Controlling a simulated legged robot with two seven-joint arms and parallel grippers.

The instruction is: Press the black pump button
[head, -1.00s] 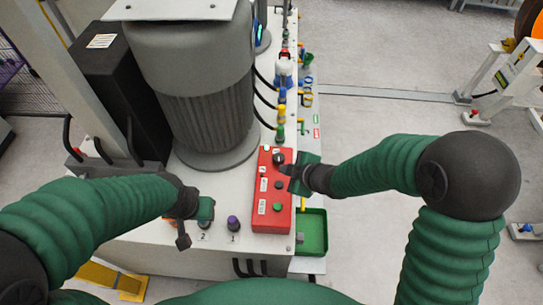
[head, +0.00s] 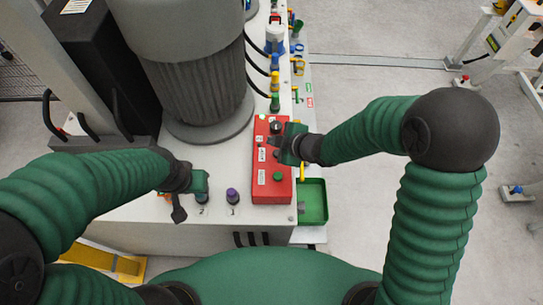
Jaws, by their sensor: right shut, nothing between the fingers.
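The red control box (head: 262,190) stands on the white bench, with a black knob (head: 275,127) at its far end and a green button (head: 278,176) at its near end. A dark button (head: 277,154) between them is partly covered by my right gripper. My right gripper (head: 274,142) is shut and empty, reaching over the box from the right, between the knob and the dark button. I cannot tell whether it touches the box. My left gripper (head: 181,208) hangs at the bench's front edge, left of the box; its jaw opening is unclear.
A large grey motor (head: 195,85) stands behind and left of the box. A purple-topped button (head: 232,195) is on the bench beside my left gripper. A green tray (head: 313,203) sits right of the box. Colored valves and black hoses line the back.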

